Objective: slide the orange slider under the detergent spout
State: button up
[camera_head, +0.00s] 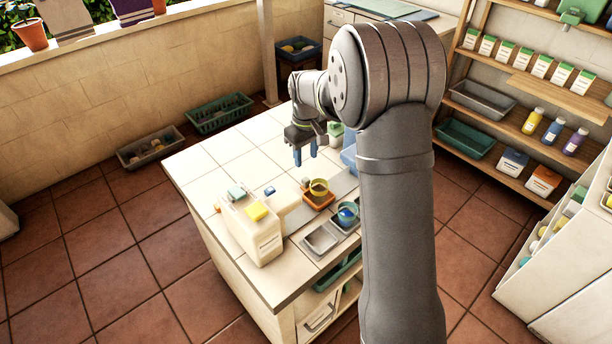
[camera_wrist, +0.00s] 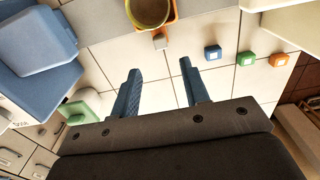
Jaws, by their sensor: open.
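The orange slider (camera_head: 318,200) sits on the white tiled counter with a yellow cup (camera_head: 319,187) standing on it. In the wrist view, the orange slider (camera_wrist: 172,12) shows around the cup (camera_wrist: 148,12) at the top edge, with a small grey tab (camera_wrist: 160,41) on its near side. My gripper (camera_head: 305,153) is open and empty above the counter, behind the slider in the head view. In the wrist view its fingers (camera_wrist: 160,68) are apart, below the tab and not touching it.
Grey trays (camera_head: 321,239) lie right of the jug, one holding a blue item (camera_head: 348,213). In the wrist view, a blue container (camera_wrist: 40,40) is at left, and small blue (camera_wrist: 212,52), green (camera_wrist: 247,58) and orange (camera_wrist: 279,60) blocks are at right. The counter's back left is clear.

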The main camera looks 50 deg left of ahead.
aim_at(306, 179)
notch_tip(306, 179, down, 9)
jog(key=shift+r, duration=0.15)
grip_shut()
